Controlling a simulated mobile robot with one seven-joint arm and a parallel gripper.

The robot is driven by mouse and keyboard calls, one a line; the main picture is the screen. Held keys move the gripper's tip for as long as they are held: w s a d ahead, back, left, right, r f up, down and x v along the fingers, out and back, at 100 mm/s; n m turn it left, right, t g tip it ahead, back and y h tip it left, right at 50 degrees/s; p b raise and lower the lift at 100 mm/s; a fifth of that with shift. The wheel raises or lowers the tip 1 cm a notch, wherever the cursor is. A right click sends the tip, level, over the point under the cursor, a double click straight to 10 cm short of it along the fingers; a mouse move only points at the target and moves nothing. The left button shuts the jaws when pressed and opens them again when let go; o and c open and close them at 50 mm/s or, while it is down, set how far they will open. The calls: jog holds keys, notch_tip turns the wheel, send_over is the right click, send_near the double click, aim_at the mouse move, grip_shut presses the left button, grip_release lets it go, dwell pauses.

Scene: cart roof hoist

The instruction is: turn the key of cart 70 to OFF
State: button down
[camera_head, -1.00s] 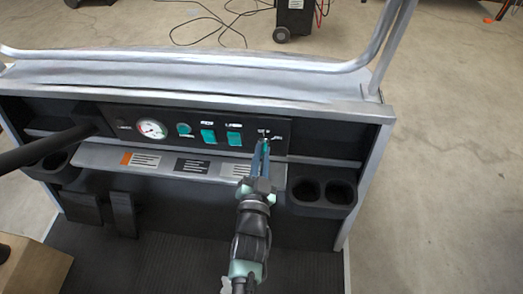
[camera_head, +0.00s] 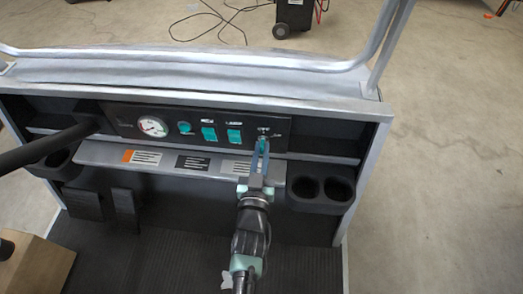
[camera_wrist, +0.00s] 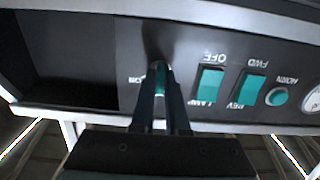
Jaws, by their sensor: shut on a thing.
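The dark dash panel (camera_head: 190,146) of the cart carries the key switch at its right end. The teal key (camera_wrist: 160,78) shows between my fingertips in the wrist view, with a dark shadow above it. My gripper (camera_head: 262,146) is shut on the key, its two blue-grey fingers reaching up to the panel. In the wrist view my gripper (camera_wrist: 160,84) covers part of the key and its surround. Small white lettering sits beside the key, partly hidden, so I cannot tell which mark the key points to. No cart number is readable.
Left of the key are two teal rocker switches (camera_head: 209,134), a round teal button (camera_head: 184,128) and a gauge (camera_head: 152,126). A ledge (camera_head: 108,157) with labels runs below. Cup holders (camera_head: 338,189) stand right; a black steering column (camera_head: 45,147) is left.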

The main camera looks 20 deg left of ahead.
jog(key=c, duration=0.9)
grip_release()
jog(key=p+v, duration=0.1)
jog(key=v, duration=1.2)
jog(key=shift+r+p, duration=0.1)
jog(key=shift+p, duration=0.25)
